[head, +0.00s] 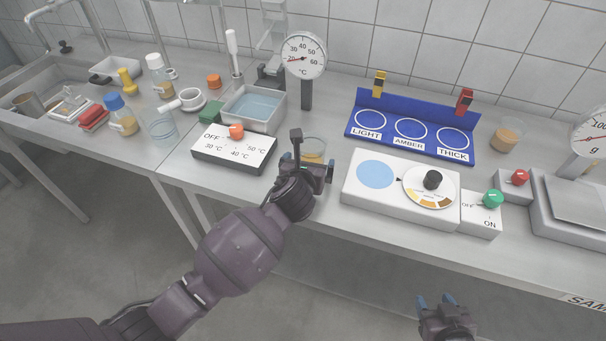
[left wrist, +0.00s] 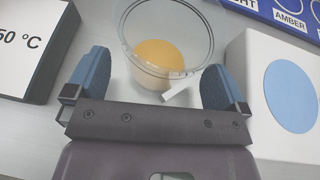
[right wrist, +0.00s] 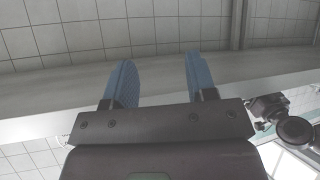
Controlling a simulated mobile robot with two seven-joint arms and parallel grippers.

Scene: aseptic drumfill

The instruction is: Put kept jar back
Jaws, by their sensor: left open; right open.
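A clear glass jar (head: 313,148) with amber contents stands on the bench between the temperature box and the white dial box. It also shows in the left wrist view (left wrist: 163,40). My left gripper (head: 308,165) is open at this jar, its blue fingertips on either side of the near part of the rim; contact cannot be told. A second jar (head: 506,138) with amber contents stands right of the blue rack. The blue rack (head: 400,143) has empty rings labelled LIGHT, AMBER and THICK. My right gripper (head: 435,301) is open and empty, in front of the bench edge.
The temperature box (head: 232,150) is close left of the left gripper. The dial box (head: 390,190) with a blue disc is close right. A water bath (head: 252,108) and thermometer (head: 305,60) stand behind. Switch boxes and a scale (head: 575,205) fill the right side.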

